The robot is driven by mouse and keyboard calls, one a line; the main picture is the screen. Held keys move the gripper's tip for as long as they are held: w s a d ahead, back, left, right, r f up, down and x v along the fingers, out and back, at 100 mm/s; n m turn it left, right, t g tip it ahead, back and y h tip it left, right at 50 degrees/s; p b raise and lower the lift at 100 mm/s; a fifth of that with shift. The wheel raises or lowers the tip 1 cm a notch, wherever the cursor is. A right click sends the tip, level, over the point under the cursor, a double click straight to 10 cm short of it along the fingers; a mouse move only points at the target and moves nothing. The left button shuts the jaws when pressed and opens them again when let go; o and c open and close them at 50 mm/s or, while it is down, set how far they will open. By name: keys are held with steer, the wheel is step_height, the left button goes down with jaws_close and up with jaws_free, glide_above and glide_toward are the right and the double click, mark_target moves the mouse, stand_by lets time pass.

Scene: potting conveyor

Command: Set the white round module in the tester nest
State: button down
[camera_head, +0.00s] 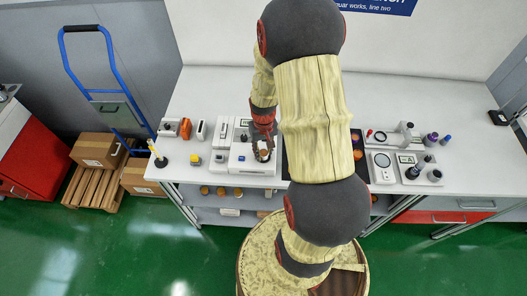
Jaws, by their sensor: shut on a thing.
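My gripper (263,154) points down over a white tester block (241,166) near the front edge of the bench, left of the middle. I cannot tell whether the module touches the block.
White instruments with a small display (222,131) stand behind and left of the block. My arm crosses a dark tray (357,144) with small round parts. Right of it are a device with a round white disc (382,160) and several dark knobs. The bench's back is clear.

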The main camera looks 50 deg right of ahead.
mark_target(263, 154)
steer(key=shift+f, duration=0.2)
steer(key=c, duration=1.5)
jaws_free()
steer(key=shift+o, duration=0.4)
steer(key=w+a+r+n+t+p, duration=0.1)
steer(key=a+r, duration=0.1)
steer(key=r, duration=0.8)
steer(key=w+a+r+p, duration=0.1)
steer(key=a+r, duration=0.2)
steer(key=r, duration=0.6)
steer(key=s+a+r+n+t, duration=0.2)
steer(key=s+a+r, duration=0.2)
steer(key=a+r, duration=0.4)
steer(key=s+a+r+n+t, duration=0.2)
steer(key=s+a+r, duration=0.3)
steer(key=a+r, duration=0.4)
steer(key=shift+s+a+t, duration=0.3)
steer(key=shift+a, duration=0.05)
steer(key=shift+f+b, duration=0.1)
steer(key=shift+b, duration=0.2)
